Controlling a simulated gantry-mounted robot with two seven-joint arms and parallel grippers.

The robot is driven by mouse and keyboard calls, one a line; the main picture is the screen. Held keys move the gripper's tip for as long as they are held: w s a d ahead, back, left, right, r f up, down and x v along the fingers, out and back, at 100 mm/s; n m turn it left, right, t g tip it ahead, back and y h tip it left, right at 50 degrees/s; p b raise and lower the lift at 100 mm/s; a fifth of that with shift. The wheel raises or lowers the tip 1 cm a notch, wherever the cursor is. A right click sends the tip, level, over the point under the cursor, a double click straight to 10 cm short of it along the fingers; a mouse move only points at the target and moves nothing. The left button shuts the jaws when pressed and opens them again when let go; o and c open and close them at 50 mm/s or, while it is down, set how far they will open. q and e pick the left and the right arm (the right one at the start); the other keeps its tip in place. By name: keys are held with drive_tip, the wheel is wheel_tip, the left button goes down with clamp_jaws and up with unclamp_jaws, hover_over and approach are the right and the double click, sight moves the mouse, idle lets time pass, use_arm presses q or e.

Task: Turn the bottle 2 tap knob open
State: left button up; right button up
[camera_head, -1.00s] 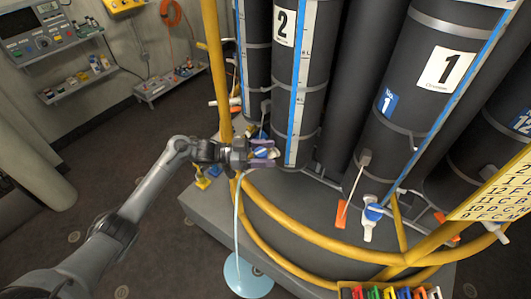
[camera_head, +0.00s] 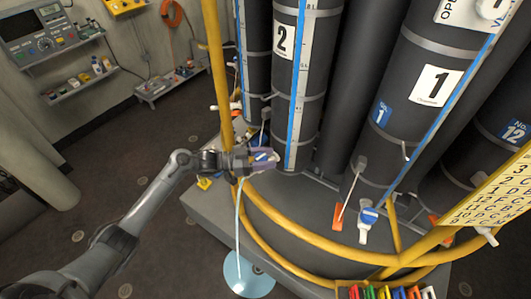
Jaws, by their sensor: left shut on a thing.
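Bottle 2 (camera_head: 310,118) is a tall dark cylinder with a white "2" label and a blue and white strip, standing on the grey platform. My left gripper (camera_head: 266,158) is at the foot of bottle 2, shut on the small blue-and-white tap knob (camera_head: 261,156). The fingers cover most of the knob, so its exact angle is hard to tell. My right gripper is not in view.
A yellow rail (camera_head: 300,242) curves in front of the platform, and a yellow post (camera_head: 215,70) stands left of bottle 2. Bottle 1 (camera_head: 425,125) has its own blue tap (camera_head: 369,217). A pale blue disc (camera_head: 248,276) lies on the floor below. Coloured clips (camera_head: 385,291) sit at the bottom.

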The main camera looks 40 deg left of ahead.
use_arm(q)
drive_tip(key=o, duration=1)
drive_tip(key=shift+c, duration=0.2)
drive_tip(key=v, duration=1)
drive_tip(key=shift+s+a+b, duration=0.2)
drive_tip(key=shift+s+b, duration=0.1)
drive_tip(key=shift+s, duration=0.05)
